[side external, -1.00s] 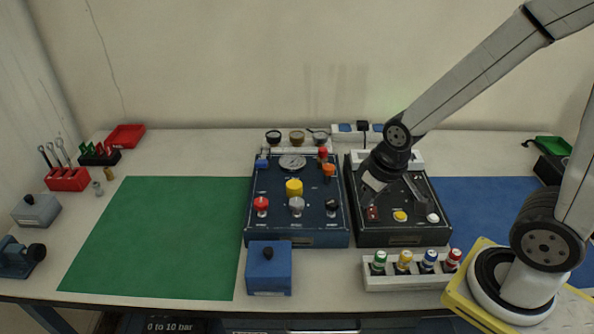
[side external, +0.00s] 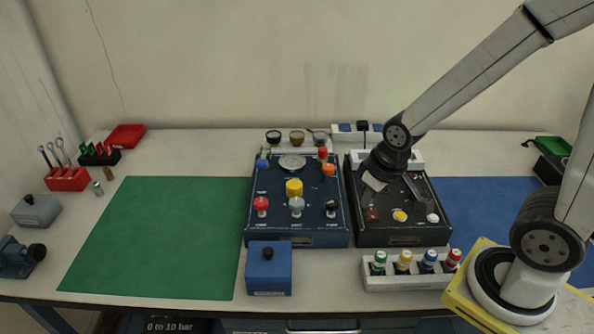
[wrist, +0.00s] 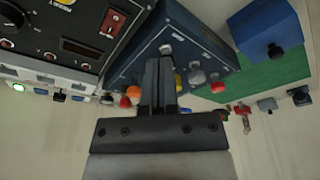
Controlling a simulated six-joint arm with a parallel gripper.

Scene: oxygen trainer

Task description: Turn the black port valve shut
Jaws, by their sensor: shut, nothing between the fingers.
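The black port valve (side external: 331,205) is a dark knob at the front right of the blue panel (side external: 275,226), beside a grey knob (side external: 297,204) and a red knob (side external: 261,204). My gripper (side external: 372,182) hangs over the left part of the dark box, to the right of and above the black valve, apart from it. In the wrist view, my gripper's fingers (wrist: 160,68) are together and empty, pointing toward the blue panel (wrist: 150,45). They cover part of the panel there, and I cannot make out the black valve.
The dark box (side external: 402,226) stands right of the blue panel with a narrow gap. A small blue box (side external: 270,273) sits in front of the panel. A white rack (side external: 400,283) of several capped bottles stands front right. The green mat (side external: 160,235) is clear.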

